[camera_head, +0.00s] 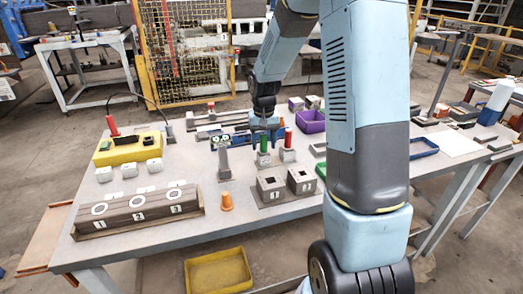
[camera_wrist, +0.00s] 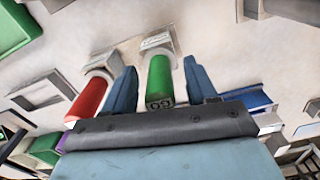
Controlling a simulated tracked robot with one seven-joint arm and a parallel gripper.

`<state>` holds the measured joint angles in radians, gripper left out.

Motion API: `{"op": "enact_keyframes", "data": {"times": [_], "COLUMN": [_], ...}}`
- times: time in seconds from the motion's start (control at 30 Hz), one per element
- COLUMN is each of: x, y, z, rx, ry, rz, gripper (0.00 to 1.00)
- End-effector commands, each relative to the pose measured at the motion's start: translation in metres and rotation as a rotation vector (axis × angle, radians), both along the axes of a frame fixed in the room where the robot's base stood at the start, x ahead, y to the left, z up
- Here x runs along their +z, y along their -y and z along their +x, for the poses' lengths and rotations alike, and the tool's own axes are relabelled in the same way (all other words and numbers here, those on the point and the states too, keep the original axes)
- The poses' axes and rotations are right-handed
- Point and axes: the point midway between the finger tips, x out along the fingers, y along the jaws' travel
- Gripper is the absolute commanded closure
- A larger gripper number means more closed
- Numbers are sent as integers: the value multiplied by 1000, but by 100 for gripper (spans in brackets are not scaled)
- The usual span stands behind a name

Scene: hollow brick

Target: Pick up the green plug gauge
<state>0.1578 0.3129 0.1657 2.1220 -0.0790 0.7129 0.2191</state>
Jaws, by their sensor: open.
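The green plug gauge (camera_wrist: 160,80) is a green cylinder with a marked end face. In the wrist view it lies between the two open fingers of my gripper (camera_wrist: 162,88), with a gap on each side. In the head view the green plug gauge (camera_head: 264,142) stands upright on a small pale block, and my gripper (camera_head: 264,122) is just above or around it. The arm partly hides the gripper there. A red plug gauge (camera_head: 288,139) stands on its own block just to the right; it also shows in the wrist view (camera_wrist: 90,97), left of my left finger.
Two grey blocks with square holes (camera_head: 271,188) stand in front. A purple bin (camera_head: 311,121) is behind right. A grey post (camera_head: 223,158) stands close left.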

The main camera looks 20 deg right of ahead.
Motion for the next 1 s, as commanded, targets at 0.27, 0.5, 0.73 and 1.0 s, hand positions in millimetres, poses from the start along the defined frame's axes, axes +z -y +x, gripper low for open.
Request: {"op": "enact_keyframes", "data": {"times": [0.27, 0.5, 0.73, 1.0], "x": [-1, -1, -1, -1], "y": [0, 0, -1, -1], "z": [0, 0, 0, 0], "rx": [1, 1, 2, 2], "ry": [0, 1, 1, 1], "rz": [0, 0, 0, 0], "gripper": [45, 68, 90, 100]}}
